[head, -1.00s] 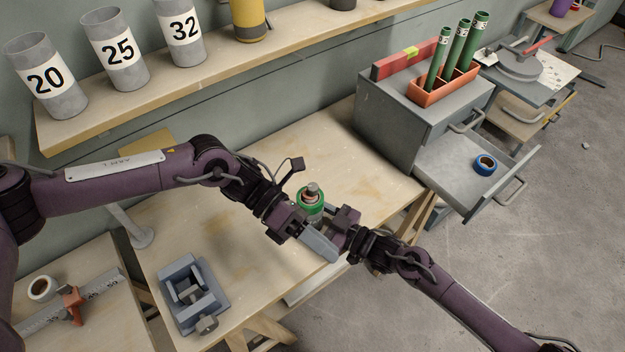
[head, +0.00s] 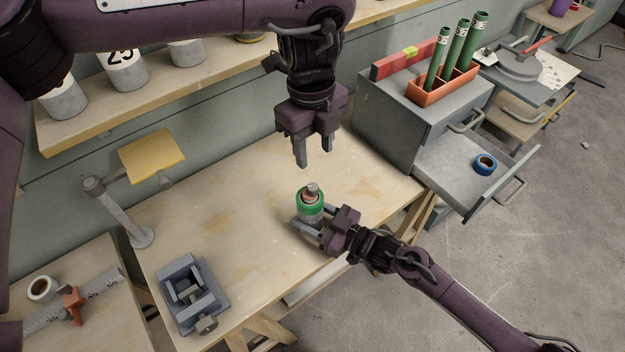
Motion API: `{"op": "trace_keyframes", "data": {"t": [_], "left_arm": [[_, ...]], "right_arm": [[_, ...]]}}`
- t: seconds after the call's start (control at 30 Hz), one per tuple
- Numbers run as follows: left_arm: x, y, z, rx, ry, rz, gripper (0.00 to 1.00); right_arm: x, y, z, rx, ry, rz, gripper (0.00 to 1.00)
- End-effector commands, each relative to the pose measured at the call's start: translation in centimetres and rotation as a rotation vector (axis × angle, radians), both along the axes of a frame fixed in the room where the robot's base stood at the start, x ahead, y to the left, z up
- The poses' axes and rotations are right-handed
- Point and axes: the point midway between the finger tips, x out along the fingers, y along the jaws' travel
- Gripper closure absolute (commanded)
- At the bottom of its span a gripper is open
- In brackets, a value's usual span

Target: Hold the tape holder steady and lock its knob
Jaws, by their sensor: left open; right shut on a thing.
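The tape holder (head: 310,206) stands on the wooden workbench, with a green roll of tape around it and a grey knob (head: 311,188) at its top. My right gripper (head: 308,228) is shut on the holder's lower part, from the near right side. My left gripper (head: 314,164) is open and empty, pointing down above and just behind the knob, apart from it. The part of the holder between my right fingers is partly hidden.
A grey vise (head: 190,290) stands at the bench's front left. A grey drawer cabinet (head: 400,120) is at the back right, its open drawer (head: 455,165) holding a blue tape roll (head: 485,165). A lamp-like stand (head: 120,210) is at the left. The bench around the holder is clear.

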Motion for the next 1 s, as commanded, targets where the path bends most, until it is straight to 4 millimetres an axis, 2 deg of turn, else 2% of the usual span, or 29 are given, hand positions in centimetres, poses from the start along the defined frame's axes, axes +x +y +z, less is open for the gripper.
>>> {"op": "trace_keyframes", "data": {"t": [0.1,0.23,0.7,0.83,1.0], "left_arm": [[0.4,0.2,0.7,0.034,-0.032,0.066,0.57],[0.5,0.4,0.0,0.044,-0.038,0.088,0.57],[0.4,0.3,-8.7,0.042,-0.035,0.085,0.57],[0.5,0.3,-10.2,0.041,-0.036,0.085,0.57],[0.5,0.3,-11.0,0.040,-0.036,0.085,0.57]], "right_arm": [[0.0,0.0,0.0,0.001,0.001,0.000,0.75],[0.0,0.0,0.0,0.001,0.001,0.000,0.75],[0.0,0.0,0.0,0.000,0.000,0.000,0.75],[0.0,0.0,0.0,0.000,0.000,0.000,0.75],[0.0,0.0,0.0,0.000,0.000,0.000,0.75]]}}
